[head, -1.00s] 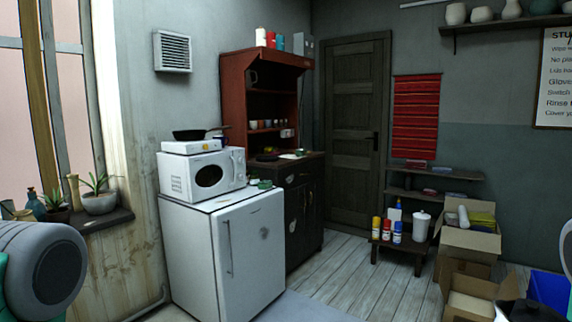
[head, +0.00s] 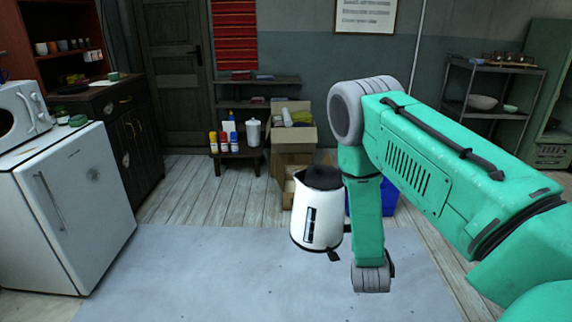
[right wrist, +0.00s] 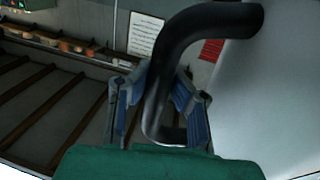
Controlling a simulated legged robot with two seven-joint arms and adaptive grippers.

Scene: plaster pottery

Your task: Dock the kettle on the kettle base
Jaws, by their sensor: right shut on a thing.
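The kettle (head: 318,215) is white with a black lid and a dark window strip. It hangs in the air, slightly tilted, in the middle of the head view, with its spout to the left. My right gripper (right wrist: 160,100) is shut on the black kettle handle (right wrist: 158,85) in the right wrist view. The white kettle body (right wrist: 275,100) fills that view's right side. In the head view my right arm hides most of the handle and the gripper. I cannot make out the kettle base. My left gripper is not in view.
A white fridge (head: 65,205) stands at left with a microwave (head: 20,108) on it. A low dark stand (head: 238,155) with bottles and cardboard boxes (head: 292,140) are behind the kettle. A metal shelf (head: 490,95) is at back right.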

